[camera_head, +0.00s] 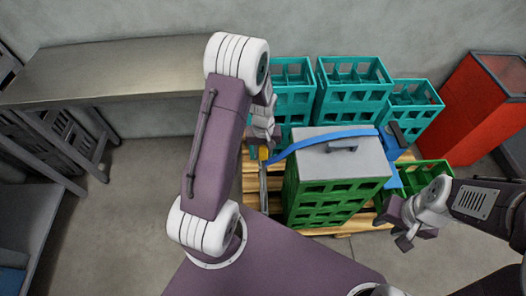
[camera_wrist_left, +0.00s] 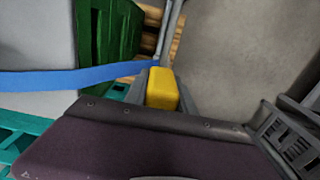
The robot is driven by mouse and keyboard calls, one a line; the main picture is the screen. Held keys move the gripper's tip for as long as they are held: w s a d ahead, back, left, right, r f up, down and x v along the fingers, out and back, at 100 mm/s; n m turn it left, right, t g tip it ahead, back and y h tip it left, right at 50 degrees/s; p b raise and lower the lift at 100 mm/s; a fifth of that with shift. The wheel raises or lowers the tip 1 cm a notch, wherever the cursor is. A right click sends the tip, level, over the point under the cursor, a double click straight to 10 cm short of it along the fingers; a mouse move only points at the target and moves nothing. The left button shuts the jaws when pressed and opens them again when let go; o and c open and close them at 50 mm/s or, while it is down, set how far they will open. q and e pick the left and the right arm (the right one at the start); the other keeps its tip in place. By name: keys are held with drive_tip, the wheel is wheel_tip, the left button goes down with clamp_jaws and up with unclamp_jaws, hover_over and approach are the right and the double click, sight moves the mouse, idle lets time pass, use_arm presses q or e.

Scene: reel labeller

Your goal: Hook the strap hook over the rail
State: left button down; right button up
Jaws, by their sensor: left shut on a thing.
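My left gripper (camera_head: 262,148) is shut on a yellow block (camera_head: 264,154), which I take to be the strap hook's body. In the left wrist view the yellow block (camera_wrist_left: 162,88) sits between the two fingers. A blue strap (camera_head: 325,138) runs from beside it across the grey lid (camera_head: 345,160) of a green crate stack (camera_head: 330,203). A thin grey metal bar (camera_head: 263,188) extends below the block; I cannot tell whether it is the hook's shank or the rail. No hook tip shows clearly. My right gripper (camera_head: 396,229) looks open and empty, right of the stack.
The stack stands on a wooden pallet (camera_head: 250,184). Teal crates (camera_head: 352,92) stand behind, and a green crate (camera_head: 432,172) is at right. A red bin (camera_head: 484,110) stands at far right. A metal table (camera_head: 120,68) is at the back left. Floor left of my arm is clear.

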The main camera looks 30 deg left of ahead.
use_arm(q)
drive_tip(key=c, duration=1)
unclamp_jaws()
drive_tip(key=shift+o, duration=0.2)
wheel_tip(320, 180, up, 9)
drive_tip(key=shift+r+p, duration=0.1)
drive_tip(key=shift+p, duration=0.55)
drive_tip(key=s+d+r+m+t+p, duration=0.1)
drive_tip(key=s+d+r+m+p, duration=0.15)
drive_tip(key=s+d+r, duration=0.45)
drive_tip(key=s+m, duration=0.1)
drive_tip(key=s+f+m, duration=0.1)
drive_tip(key=s+m, duration=0.1)
drive_tip(key=s, duration=0.1)
drive_tip(key=shift+a+f+m, duration=0.15)
drive_tip(key=shift+a+m, duration=0.1)
drive_tip(key=shift+m, duration=0.1)
